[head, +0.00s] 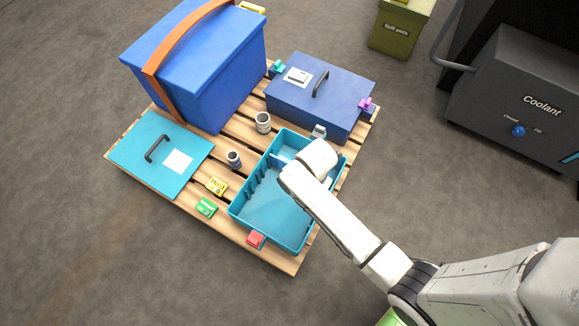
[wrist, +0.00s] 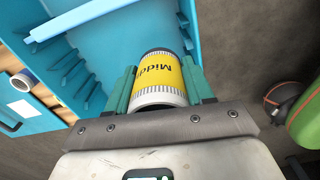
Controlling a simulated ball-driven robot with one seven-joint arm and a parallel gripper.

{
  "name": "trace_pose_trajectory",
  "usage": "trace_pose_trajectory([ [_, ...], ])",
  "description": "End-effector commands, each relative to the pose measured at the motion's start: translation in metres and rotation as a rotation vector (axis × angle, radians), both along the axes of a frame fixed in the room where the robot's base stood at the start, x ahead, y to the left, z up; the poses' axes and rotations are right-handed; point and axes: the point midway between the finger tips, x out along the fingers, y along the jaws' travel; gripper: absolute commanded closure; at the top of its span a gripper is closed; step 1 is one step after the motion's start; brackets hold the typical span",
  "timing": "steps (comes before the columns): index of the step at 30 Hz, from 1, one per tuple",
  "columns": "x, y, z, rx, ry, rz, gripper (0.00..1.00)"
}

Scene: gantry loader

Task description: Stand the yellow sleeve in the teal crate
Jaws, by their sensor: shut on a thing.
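The yellow sleeve (wrist: 160,80), with dark lettering and pale ends, is between the two green fingers of my gripper (wrist: 159,70) in the wrist view. The gripper is shut on it. In the head view the fingers and sleeve are hidden behind my white wrist, which is over the right part of the teal crate (head: 268,208). The crate is open, with ribbed slots on its walls and a pale blue divider (wrist: 88,18) across it. Its inside also shows in the wrist view (wrist: 112,50). I cannot tell whether the sleeve touches the crate floor.
The crate stands on a wooden pallet (head: 285,262). A teal lid (head: 130,160), small cans (head: 263,122), a yellow box (head: 216,186) and a green box (head: 206,207) lie to its left. A large blue bin (head: 190,80) and a blue toolbox (head: 340,100) stand behind.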

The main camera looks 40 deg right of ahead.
Motion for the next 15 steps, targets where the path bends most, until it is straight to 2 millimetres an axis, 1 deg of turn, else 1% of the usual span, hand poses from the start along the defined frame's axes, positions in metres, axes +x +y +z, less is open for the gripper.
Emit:
trace_pose_trajectory([
  [1,-0.012,-0.004,0.001,0.000,0.001,0.072,0.94],
  [3,-0.025,-0.009,-0.002,0.000,0.002,0.170,0.94],
  [6,-0.039,-0.013,-0.005,0.000,0.000,0.281,0.94],
  [9,-0.047,-0.017,-0.006,0.000,-0.001,0.353,0.94],
  [12,-0.049,-0.017,-0.010,-0.001,-0.003,0.391,0.94],
  [15,-0.041,-0.010,-0.017,0.000,-0.004,0.405,0.94],
])
